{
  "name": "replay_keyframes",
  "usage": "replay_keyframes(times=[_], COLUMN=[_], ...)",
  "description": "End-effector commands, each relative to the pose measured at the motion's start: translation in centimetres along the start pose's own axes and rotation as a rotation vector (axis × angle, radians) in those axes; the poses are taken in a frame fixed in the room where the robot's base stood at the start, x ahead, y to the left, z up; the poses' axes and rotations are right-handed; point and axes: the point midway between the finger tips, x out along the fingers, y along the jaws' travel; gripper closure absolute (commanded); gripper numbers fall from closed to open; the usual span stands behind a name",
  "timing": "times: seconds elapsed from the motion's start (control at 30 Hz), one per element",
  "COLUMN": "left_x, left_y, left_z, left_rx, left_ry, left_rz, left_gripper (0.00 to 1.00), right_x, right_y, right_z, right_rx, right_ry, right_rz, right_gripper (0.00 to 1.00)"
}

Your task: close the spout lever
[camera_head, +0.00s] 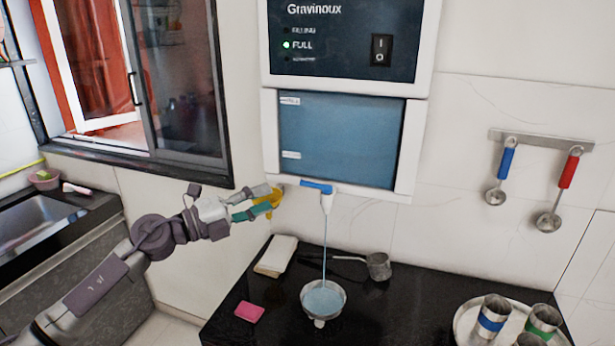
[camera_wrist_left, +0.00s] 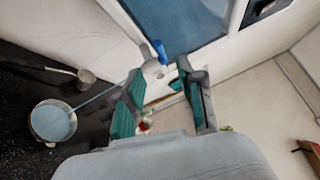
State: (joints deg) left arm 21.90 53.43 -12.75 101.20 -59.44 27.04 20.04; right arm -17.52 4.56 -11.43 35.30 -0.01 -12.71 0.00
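The water purifier (camera_head: 345,142) hangs on the wall, with a white spout (camera_head: 327,203) under it. The blue spout lever (camera_head: 316,186) lies roughly sideways on top of the spout. A thin stream of water runs from the spout into a metal bowl (camera_head: 322,300) on the counter. My left gripper (camera_head: 274,201) is left of the lever, apart from it, with teal finger pads. In the left wrist view the left gripper (camera_wrist_left: 160,72) is open and empty, and the blue lever (camera_wrist_left: 160,51) shows just beyond the fingertips. My right gripper is not in view.
A yellow part (camera_head: 270,197) shows behind my left fingers. The black counter (camera_head: 255,290) holds a long-handled ladle (camera_head: 378,266), a pink sponge (camera_head: 249,311), a pale block (camera_head: 276,256) and a tray (camera_head: 461,326) of cups. Ladles hang at right; a window (camera_head: 180,80) is at left.

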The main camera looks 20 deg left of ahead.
Motion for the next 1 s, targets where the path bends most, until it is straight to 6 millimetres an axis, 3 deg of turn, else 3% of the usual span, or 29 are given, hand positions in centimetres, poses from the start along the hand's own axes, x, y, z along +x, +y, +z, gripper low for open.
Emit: replay_keyframes(times=[0.17, 0.5, 0.7, 0.97, 1.0], left_x=[4.1, 9.9, 11.1, 11.1, 11.1], left_y=[-0.7, -0.3, -0.1, 0.0, 0.0], left_z=[0.2, 0.1, 0.1, 0.1, 0.1], left_rx=[-0.004, -0.003, -0.002, -0.002, -0.002], left_ry=[-0.001, -0.002, -0.001, -0.001, -0.001], left_rz=[-0.007, -0.004, -0.002, -0.001, -0.001], left_gripper=[0.61, 0.61, 0.61, 0.61, 0.68], right_x=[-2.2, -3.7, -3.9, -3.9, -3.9], right_y=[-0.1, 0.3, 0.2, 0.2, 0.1], right_z=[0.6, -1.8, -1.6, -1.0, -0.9], right_rx=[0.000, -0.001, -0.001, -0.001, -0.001], right_ry=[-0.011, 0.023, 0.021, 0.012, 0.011], right_rz=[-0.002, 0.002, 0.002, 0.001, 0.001], right_gripper=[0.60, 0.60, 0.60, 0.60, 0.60])
